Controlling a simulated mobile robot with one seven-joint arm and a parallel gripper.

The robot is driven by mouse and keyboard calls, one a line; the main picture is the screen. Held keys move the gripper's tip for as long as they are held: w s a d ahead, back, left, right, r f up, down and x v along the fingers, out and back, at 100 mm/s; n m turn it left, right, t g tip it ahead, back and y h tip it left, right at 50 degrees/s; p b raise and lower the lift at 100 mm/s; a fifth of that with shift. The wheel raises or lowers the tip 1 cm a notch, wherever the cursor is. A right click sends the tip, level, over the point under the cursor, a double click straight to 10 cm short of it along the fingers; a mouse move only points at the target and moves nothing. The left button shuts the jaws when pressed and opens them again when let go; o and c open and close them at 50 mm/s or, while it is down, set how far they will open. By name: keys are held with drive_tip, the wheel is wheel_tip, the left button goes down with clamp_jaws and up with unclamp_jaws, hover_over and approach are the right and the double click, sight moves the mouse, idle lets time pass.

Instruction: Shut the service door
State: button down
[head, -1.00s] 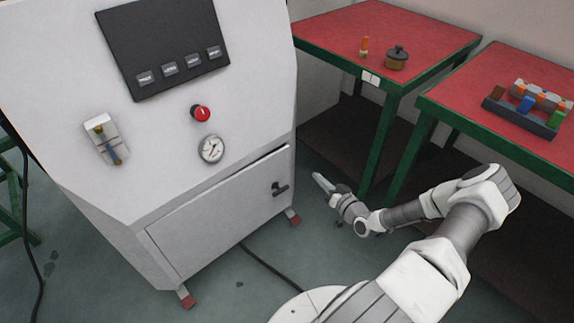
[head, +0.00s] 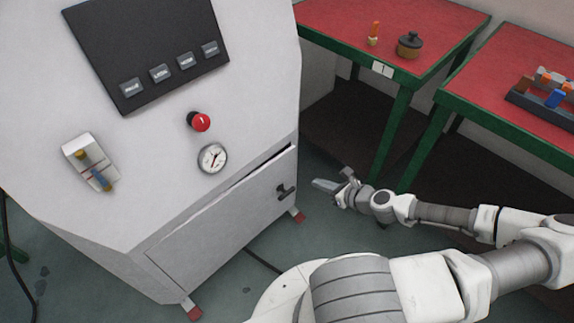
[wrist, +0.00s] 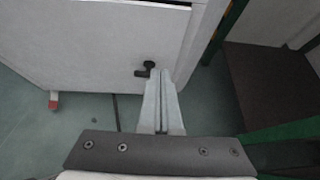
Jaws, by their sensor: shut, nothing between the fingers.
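The service door (head: 222,222) is the light panel low on the front of the white generator cabinet. A dark gap runs along its top edge, wider toward the right, so it stands slightly ajar. Its black handle (head: 286,192) is near the right edge. In the wrist view the door (wrist: 90,45) fills the upper left, with the handle (wrist: 146,69) just beyond the fingertips. My gripper (head: 318,184) is to the right of the handle in the head view, apart from it. In the wrist view my gripper (wrist: 162,75) is shut and empty, its fingers pointing toward the door's right side.
Above the door are a pressure gauge (head: 212,158), a red knob (head: 199,121) and a dark panel (head: 150,50). Two red-topped tables with green frames (head: 395,28) stand to the right, their legs near my arm. A black cable (head: 262,261) lies on the floor.

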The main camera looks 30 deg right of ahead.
drive_tip(key=b, duration=0.3)
approach(284, 167)
wheel_tip(284, 167, down, 4)
drive_tip(key=w, duration=0.2)
drive_tip(key=w+a+b, duration=0.1)
drive_tip(key=w, duration=0.1)
drive_tip(key=shift+r, duration=0.15)
drive_tip(key=shift+w+a+r, duration=0.1)
drive_tip(key=shift+w+a, duration=0.15)
drive_tip(key=shift+w, duration=0.4)
